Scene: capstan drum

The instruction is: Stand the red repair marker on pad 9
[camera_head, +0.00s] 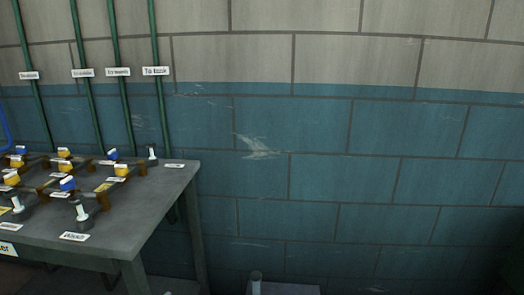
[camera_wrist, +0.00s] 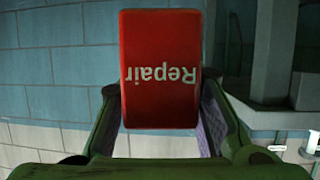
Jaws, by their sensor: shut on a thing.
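The red repair marker (camera_wrist: 160,45) fills the upper middle of the wrist view, its white "Repair" lettering upside down in the picture. My gripper (camera_wrist: 160,98) is shut on it, with one green finger on each side. The marker's lower end is hidden or out of view. My gripper and the marker do not show in the head view. I cannot make out pad 9 in either view.
A grey table (camera_head: 160,200) at the left of the head view carries brown pipework with blue and yellow valves, pale upright posts (camera_head: 80,210) and small labels. Green pipes (camera_head: 160,110) run up the blue wall behind. A low grey block (camera_head: 290,290) shows at the bottom.

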